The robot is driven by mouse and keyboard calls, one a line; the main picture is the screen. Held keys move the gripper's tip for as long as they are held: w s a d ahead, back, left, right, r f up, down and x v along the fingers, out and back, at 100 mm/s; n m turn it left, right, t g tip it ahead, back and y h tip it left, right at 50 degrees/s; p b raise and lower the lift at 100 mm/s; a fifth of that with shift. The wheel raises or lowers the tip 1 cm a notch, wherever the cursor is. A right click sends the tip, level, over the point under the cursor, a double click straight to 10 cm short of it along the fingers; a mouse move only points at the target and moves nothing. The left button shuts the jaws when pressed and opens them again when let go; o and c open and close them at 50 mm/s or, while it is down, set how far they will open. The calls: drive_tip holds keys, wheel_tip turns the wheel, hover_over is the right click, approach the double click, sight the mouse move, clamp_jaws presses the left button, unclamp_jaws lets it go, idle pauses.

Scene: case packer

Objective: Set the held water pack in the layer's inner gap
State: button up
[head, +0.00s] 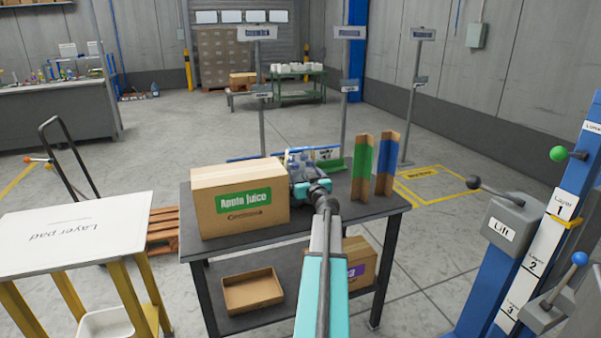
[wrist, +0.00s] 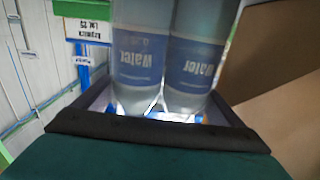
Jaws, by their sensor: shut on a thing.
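My gripper (head: 304,184) is at the far side of the dark table, just right of the apple juice box. It is shut on the water pack (head: 299,162), clear bottles with blue labels. In the wrist view, two bottles of the water pack (wrist: 163,62) fill the middle, with their labels upside down. The apple juice box (head: 240,202) is a closed brown carton with a green label. A brown cardboard surface stands close on the right in the wrist view. I cannot make out the layer or its inner gap, and my arm and the carton hide part of that area.
Green (head: 362,169) and blue (head: 386,165) corner posts stand on the table (head: 335,208), right of my gripper. An open brown tray (head: 252,290) and another carton (head: 359,262) are on the lower shelf. A layer pad stand (head: 75,232) is at left; a blue lift column (head: 541,228) is at right.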

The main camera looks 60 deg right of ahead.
drive_tip(key=shift+r, duration=0.1)
drive_tip(key=o, duration=1.8)
drive_tip(key=shift+o, duration=0.2)
drive_tip(key=shift+a, duration=0.1)
drive_tip(key=shift+v, duration=1.25)
drive_tip(key=p+v, duration=0.1)
drive_tip(key=v, duration=0.8)
drive_tip(key=shift+s+a, duration=0.15)
drive_tip(key=shift+s, duration=0.05)
drive_tip(key=shift+p, duration=0.3)
